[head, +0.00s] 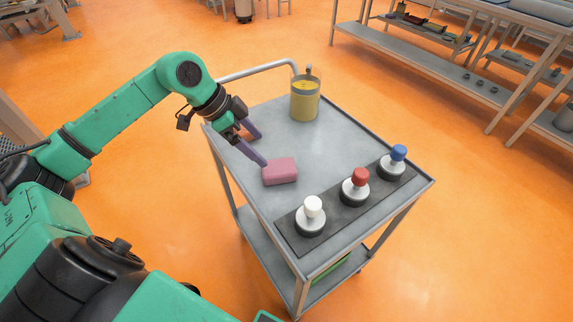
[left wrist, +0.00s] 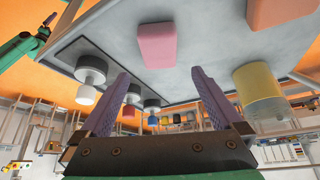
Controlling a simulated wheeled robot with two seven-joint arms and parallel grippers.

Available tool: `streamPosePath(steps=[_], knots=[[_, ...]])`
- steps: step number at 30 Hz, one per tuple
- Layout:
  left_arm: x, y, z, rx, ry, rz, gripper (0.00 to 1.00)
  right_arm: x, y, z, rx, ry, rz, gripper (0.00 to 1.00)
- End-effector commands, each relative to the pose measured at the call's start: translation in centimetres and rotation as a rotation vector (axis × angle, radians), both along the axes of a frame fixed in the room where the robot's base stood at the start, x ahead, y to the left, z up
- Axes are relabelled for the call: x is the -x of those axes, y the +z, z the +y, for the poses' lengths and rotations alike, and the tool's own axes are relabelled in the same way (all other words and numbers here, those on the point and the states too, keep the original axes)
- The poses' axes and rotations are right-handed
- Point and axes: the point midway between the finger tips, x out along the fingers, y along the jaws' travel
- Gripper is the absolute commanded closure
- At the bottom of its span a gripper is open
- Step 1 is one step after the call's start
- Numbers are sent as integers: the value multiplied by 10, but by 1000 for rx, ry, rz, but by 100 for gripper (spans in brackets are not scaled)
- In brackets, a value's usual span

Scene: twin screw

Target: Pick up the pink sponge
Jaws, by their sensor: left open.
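The pink sponge (head: 280,171) lies flat on the grey cart top (head: 262,118), near the middle of its left side. My left gripper (head: 260,151) is open and empty, with its purple fingers apart. In the head view its tips are just up and left of the sponge; the nearer tip appears close to the sponge's corner, and I cannot tell whether they touch. In the left wrist view the sponge (left wrist: 157,44) shows beyond the gap between the fingers (left wrist: 160,73).
A clear jar with yellow contents (head: 305,100) stands at the cart's back. White (head: 313,207), red (head: 360,177) and blue (head: 398,153) topped pieces stand on a dark strip (head: 333,207). An orange-red block (left wrist: 280,12) shows in the left wrist view.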

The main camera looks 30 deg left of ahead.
Motion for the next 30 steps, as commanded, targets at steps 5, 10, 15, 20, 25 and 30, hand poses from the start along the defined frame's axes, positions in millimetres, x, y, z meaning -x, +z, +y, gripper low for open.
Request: streamPosePath(steps=[5,10,15,20,25,30], knots=[[-13,-33,-18,7,-2,-1,0,16,10,15,-20,3,25,0],[-18,-54,-27,6,-2,0,0,13,16,9,-12,4,20,0],[-27,-83,-39,7,-1,0,0,9,22,4,-6,4,15,0],[-29,-92,-41,2,-2,-3,0,9,22,4,-5,1,14,0],[-29,-92,-41,2,-2,-2,23,8,22,3,-4,0,13,0],[-29,-92,-41,3,-1,-2,81,8,22,3,-4,0,12,0]])
